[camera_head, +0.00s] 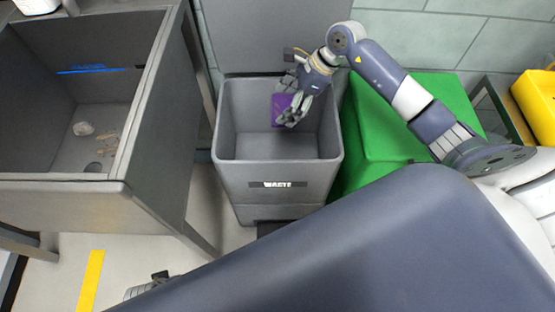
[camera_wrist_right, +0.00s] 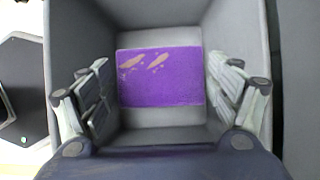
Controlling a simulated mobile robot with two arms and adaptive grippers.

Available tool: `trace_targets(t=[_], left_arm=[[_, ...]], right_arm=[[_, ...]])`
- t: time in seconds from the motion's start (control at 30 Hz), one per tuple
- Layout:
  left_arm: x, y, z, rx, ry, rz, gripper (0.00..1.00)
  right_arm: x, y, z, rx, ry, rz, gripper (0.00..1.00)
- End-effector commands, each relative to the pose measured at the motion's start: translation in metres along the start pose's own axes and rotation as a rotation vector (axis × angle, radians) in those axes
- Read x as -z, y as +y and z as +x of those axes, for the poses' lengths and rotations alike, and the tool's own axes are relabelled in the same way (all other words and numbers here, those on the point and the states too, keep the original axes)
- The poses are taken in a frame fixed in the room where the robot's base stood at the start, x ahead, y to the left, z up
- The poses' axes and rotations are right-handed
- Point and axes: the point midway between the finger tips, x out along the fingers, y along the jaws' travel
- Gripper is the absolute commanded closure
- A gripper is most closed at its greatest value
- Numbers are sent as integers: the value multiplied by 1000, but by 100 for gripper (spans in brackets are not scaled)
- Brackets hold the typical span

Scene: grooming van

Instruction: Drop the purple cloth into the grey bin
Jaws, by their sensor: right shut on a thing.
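The purple cloth (camera_head: 280,108) shows as a flat purple piece at my right gripper's fingers. It also shows in the right wrist view (camera_wrist_right: 160,85), a rectangle with a few tan marks near its far edge. My right gripper (camera_head: 290,108) is shut on it, with the fingers on either side, over the open mouth of the grey bin. The grey bin (camera_head: 270,187) stands upright with a "WASTE" label on its front and its lid raised behind. Its inner walls surround the cloth in the wrist view (camera_wrist_right: 162,20).
A grey tub (camera_head: 150,110) with small debris stands left of the bin. A green box (camera_head: 365,120) is close on its right. A yellow container (camera_head: 538,105) sits at the far right. The floor has a yellow strip (camera_head: 91,280).

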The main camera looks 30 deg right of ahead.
Motion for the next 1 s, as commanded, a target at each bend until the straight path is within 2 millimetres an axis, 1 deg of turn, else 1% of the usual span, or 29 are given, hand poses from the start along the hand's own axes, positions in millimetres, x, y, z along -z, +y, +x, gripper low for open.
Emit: trace_targets(t=[0.27,0.3,0.37,0.4,0.8,0.87,0.97,1.0], left_arm=[[1,0,-2,1,2,0,100],[1,0,-2,1,2,0,100],[1,0,-2,1,2,0,100],[1,0,-2,1,2,0,100],[0,-1,-1,1,0,0,100],[1,-1,-1,1,0,0,100],[1,-1,-1,1,1,0,100],[1,-1,-1,1,1,0,100]], right_arm=[[0,0,0,0,0,0,36],[0,0,0,0,0,0,15],[0,0,0,0,0,0,1],[0,0,0,0,0,0,0],[0,0,0,0,0,0,0],[1,0,-3,1,1,0,0],[1,-1,-15,4,1,-1,0],[1,-2,-22,5,1,-1,0]])
